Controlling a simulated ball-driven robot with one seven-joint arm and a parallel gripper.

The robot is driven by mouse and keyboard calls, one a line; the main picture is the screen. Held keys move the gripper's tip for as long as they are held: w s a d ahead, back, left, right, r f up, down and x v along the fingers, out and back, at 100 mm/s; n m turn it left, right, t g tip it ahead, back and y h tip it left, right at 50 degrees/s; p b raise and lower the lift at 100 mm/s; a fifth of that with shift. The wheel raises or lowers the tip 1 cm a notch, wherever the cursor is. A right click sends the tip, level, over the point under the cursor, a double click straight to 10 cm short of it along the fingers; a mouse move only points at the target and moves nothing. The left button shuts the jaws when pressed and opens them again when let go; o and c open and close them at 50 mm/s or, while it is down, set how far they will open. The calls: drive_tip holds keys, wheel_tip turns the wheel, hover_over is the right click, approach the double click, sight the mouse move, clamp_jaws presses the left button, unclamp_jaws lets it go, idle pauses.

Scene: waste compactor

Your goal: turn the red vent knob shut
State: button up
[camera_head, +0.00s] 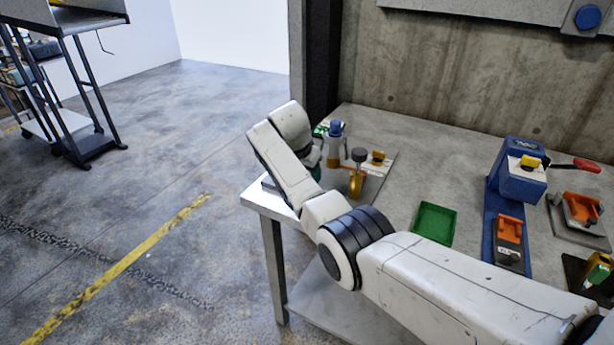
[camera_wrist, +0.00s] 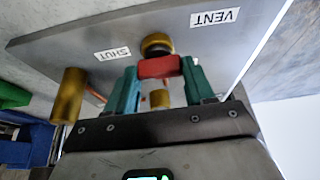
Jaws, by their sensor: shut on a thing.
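The red vent knob (camera_wrist: 158,66) shows in the wrist view, on a brass stem on a grey plate (camera_wrist: 105,35). My gripper (camera_wrist: 160,80) has its two teal fingers on either side of the knob, shut on it. A VENT label (camera_wrist: 215,18) and a SHUT label (camera_wrist: 113,54) are on the plate and appear upside down. The red bar lies roughly crosswise between the fingers. In the head view the knob is hidden by my arm, and only a bit of my gripper shows at the table's left end.
A brass valve with a dark round knob (camera_head: 357,172) stands close by. A green tray (camera_head: 434,223), a blue press (camera_head: 517,180) and orange-topped clamps (camera_head: 582,208) stand further right on the grey table (camera_head: 405,165). The floor at left is open, with a yellow line (camera_head: 125,262).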

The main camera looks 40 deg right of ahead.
drive_tip(key=shift+r, duration=0.1)
idle(0.4)
drive_tip(key=o, duration=1)
drive_tip(key=shift+o, duration=0.2)
drive_tip(key=v, duration=1)
drive_tip(key=shift+a+r+b, duration=0.15)
drive_tip(key=shift+r+b, duration=0.15)
